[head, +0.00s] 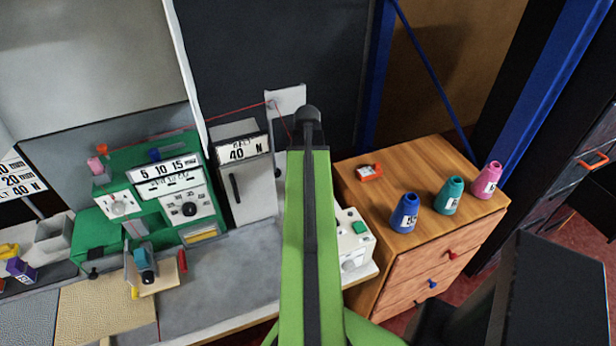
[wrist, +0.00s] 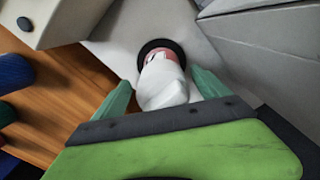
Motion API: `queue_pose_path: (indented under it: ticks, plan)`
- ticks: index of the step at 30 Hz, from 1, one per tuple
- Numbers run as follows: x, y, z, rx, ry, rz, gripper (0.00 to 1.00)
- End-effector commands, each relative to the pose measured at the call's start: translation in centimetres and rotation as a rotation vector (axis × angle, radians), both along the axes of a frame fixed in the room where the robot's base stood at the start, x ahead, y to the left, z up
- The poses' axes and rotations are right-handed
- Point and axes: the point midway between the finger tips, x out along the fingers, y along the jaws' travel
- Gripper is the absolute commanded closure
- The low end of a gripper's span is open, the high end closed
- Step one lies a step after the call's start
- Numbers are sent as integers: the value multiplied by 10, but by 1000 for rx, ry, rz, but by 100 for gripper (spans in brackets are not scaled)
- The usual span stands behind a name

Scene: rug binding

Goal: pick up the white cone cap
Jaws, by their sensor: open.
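In the wrist view the white cone cap (wrist: 163,86) stands out between the two teal fingers of my gripper (wrist: 160,78). One finger is on each side of it. The fingers are apart, and I cannot tell whether either touches the cap. A reddish part and a black round base (wrist: 160,46) show at the cap's far end. In the head view my green arm hides both the cap and my gripper.
A wooden drawer cabinet (head: 372,245) at the right carries a blue cone (head: 405,217), a teal cone (head: 450,197), a pink cone (head: 488,181) and a small orange item (head: 369,172). A green machine (head: 130,170) stands left. Grey worktop (head: 225,290) is clear in front.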

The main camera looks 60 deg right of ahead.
Motion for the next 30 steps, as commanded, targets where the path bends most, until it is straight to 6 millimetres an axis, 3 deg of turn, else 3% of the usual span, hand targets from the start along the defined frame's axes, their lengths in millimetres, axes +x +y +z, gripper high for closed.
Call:
queue_pose_path:
  ticks: [2, 15, 23, 30]
  plan:
    - [0, 0, 1, 0, 0, 0, 16]
    - [0, 0, 1, 0, 0, 1, 73]
    - [1, 1, 4, 0, 0, 2, 73]
    - [1, 1, 35, 0, 0, 2, 73]
